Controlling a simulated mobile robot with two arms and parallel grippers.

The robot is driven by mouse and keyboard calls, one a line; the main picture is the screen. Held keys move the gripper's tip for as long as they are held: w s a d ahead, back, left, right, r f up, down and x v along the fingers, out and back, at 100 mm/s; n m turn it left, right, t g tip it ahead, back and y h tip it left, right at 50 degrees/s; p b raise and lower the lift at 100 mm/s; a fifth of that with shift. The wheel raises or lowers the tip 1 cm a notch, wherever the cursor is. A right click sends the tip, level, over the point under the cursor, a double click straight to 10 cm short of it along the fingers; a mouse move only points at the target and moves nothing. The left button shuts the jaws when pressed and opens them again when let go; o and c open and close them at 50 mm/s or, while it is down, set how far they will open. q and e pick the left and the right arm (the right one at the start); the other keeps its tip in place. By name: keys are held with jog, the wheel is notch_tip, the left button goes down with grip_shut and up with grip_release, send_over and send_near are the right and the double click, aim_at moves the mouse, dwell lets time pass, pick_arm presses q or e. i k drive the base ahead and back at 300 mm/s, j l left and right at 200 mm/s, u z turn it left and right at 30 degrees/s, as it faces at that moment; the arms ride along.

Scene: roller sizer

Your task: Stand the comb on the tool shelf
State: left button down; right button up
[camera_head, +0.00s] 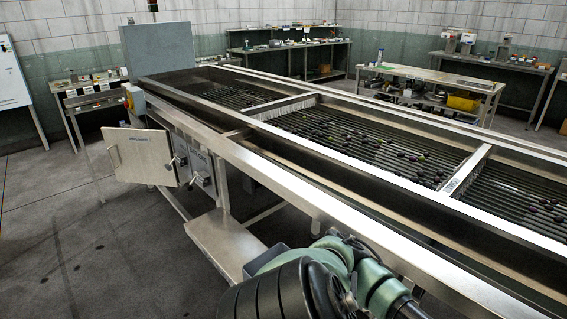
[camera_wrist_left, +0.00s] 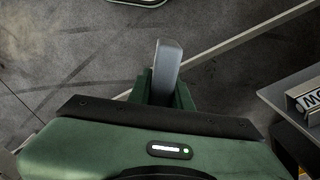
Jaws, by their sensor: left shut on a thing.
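In the left wrist view my left gripper (camera_wrist_left: 163,88) has its green fingers closed on a smooth grey bar (camera_wrist_left: 168,58), which looks like part of the comb. The bar points away from the wrist, over the floor; the rest of it is hidden by the gripper. In the head view my left arm fills the bottom middle, and I cannot make out its fingertips or the comb. A bare metal shelf (camera_head: 222,240), perhaps the tool shelf, juts from the machine's near side. A grey ledge with a cut-off lettered plate (camera_wrist_left: 311,100) shows at the wrist view's right edge. My right gripper is not in view.
The long roller sizer (camera_head: 330,150) with dark fruit on its rollers runs along my right side. A cabinet door (camera_head: 140,156) stands open on its side. Benches (camera_head: 430,80) line the back. The floor (camera_head: 70,240) at left is clear.

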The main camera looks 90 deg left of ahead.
aim_at(223, 239)
jog(key=k+j+u, duration=0.3)
jog(key=j, duration=0.25)
jog(key=k+j+u, duration=0.35)
jog(key=j, duration=0.3)
jog(key=k+j, duration=0.15)
jog(key=j, duration=0.25)
jog(key=k+j, duration=0.15)
jog(key=j, duration=0.25)
jog(key=k+j, duration=0.15)
jog(key=j, duration=0.25)
jog(key=k+j, duration=0.15)
jog(key=j, duration=0.25)
jog(key=k+j+u, duration=0.1)
jog(key=j, duration=0.3)
jog(key=k, duration=0.1)
